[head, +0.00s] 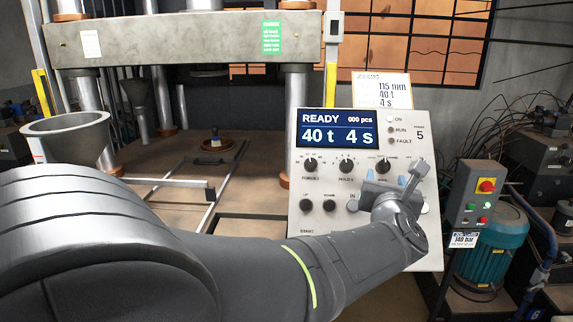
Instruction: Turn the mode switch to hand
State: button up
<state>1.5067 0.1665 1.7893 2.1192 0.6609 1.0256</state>
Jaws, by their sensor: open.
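A grey-white control panel (297,190) stands right of the middle. Its upper row has three black rotary knobs: one marked for force (310,164), one for hold (346,166), and a third, probably the mode switch (383,166). The third knob's pointer looks roughly upright; its small labels are unreadable or partly hidden. My gripper (386,179) is open in front of the panel, just below this third knob. Its two bluish fingertips are apart, with nothing seen between them. The gap in depth to the knob cannot be told. My wrist hides the panel's lower right.
The panel's display (338,129) reads READY, 40 t, 4 s and 000 pcs. Two black buttons (317,205) sit lower left. A grey box with a red switch (486,186) stands right of the panel. A metal funnel (66,128) and press frame (187,40) are at left.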

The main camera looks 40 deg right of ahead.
aim_at(387, 169)
jog(key=shift+x, duration=2.7)
jog(key=c, duration=1)
jog(key=shift+o, duration=0.2)
jog(key=shift+s+n, duration=0.1)
jog(key=shift+n, duration=0.4)
jog(key=n+t+y, duration=0.1)
jog(key=n, duration=0.1)
jog(key=n+t+y, duration=0.1)
jog(key=n+t, duration=0.1)
jog(key=n, duration=0.1)
jog(key=shift+s+d+y, duration=0.2)
jog(key=shift+d+y, duration=0.05)
jog(key=shift+y, duration=0.15)
jog(key=shift+s+d+n+t+y, duration=0.1)
jog(key=shift+n+t+y, duration=0.45)
jog(key=shift+n+y, duration=0.8)
jog(key=shift+s+d+n+t+y, duration=0.1)
jog(key=shift+n+t+y, duration=0.6)
jog(key=shift+n, duration=1.15)
jog(key=shift+w+y, duration=0.1)
jog(key=shift+y, duration=0.15)
